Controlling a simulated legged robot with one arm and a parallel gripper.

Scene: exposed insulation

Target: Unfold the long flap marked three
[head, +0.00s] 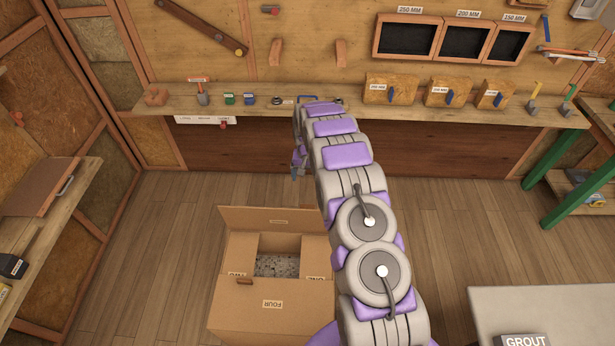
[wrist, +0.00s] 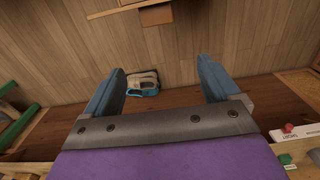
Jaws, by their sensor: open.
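An open-topped cardboard box (head: 225,258) stands on the floor in the head view. Its far long flap (head: 250,219) runs along the back edge; its small label is too faint to read. My gripper (head: 298,160) is open and empty, beyond the box near the workbench.
The workbench (head: 350,108) carries tools and labelled insulation blocks along the back wall. A side shelf (head: 40,210) stands left and a grout table (head: 550,305) at lower right. Floor around the box is clear.

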